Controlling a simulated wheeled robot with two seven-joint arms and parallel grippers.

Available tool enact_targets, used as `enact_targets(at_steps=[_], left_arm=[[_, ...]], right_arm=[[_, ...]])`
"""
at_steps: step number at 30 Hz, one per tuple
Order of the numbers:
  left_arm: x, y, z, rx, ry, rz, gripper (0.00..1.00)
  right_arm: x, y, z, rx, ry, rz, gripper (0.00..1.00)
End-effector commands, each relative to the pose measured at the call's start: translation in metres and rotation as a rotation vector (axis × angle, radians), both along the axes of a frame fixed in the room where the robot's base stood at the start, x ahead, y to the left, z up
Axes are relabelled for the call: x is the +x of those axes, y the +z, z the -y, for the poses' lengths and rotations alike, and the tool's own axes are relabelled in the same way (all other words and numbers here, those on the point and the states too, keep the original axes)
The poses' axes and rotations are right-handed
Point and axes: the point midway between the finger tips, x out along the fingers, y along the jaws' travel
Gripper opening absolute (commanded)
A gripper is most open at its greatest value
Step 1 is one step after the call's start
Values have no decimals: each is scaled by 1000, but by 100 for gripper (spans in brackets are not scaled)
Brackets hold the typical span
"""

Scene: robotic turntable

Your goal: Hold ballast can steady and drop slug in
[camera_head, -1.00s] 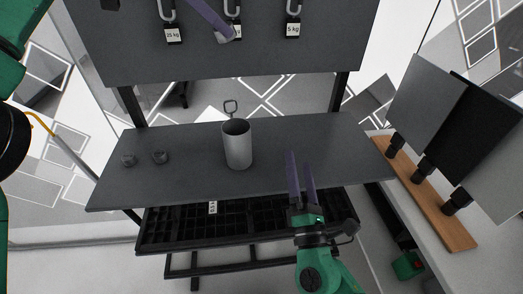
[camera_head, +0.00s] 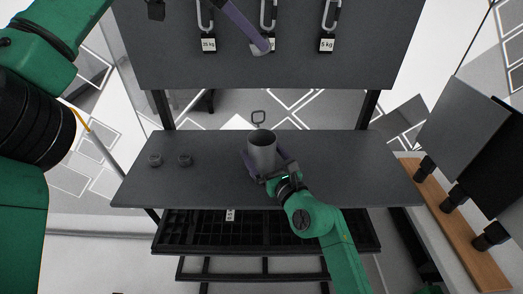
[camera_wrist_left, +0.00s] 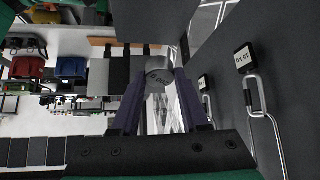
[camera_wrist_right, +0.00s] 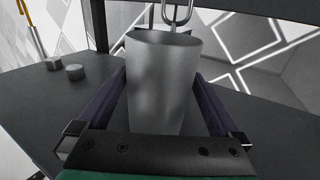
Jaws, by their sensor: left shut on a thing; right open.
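The ballast can (camera_head: 262,155) is a grey open-topped cylinder standing upright on the dark shelf. My right gripper (camera_head: 262,162) is low at the can, open, with one finger on each side. The right wrist view shows the can (camera_wrist_right: 163,80) between the spread fingers; I cannot tell if they touch it. My left gripper (camera_head: 258,40) is high above and behind the can, in front of the upright panel. It is shut on a small grey slug (camera_wrist_left: 158,79), with lettering on its face. The inside of the can is mostly hidden.
Two small grey cylinders (camera_head: 170,159) stand on the shelf (camera_head: 345,165) at the left. Hooks with weight tags (camera_head: 327,45) hang on the panel behind. A wooden rack with dark plates (camera_head: 455,225) is at the right.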

Motion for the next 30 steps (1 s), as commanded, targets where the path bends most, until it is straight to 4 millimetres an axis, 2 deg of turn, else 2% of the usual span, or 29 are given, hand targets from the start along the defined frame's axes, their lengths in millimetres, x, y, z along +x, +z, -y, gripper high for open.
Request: enact_targets(at_steps=[3,11,15,17,20,30], left_arm=[[0,1,0,-1,-1,1,0],[0,1,0,-1,-1,1,0],[0,1,0,-1,-1,1,0],[0,1,0,-1,-1,1,0],[0,-1,0,-1,-1,1,0],[0,-24,0,-1,0,-1,0]], right_arm=[[10,0,-5,1,1,0,100],[11,0,-6,1,1,0,100],[11,0,-6,1,0,0,46],[11,0,-6,2,0,-1,27],[11,0,-6,2,0,-1,27],[11,0,-6,1,0,-2,28]])
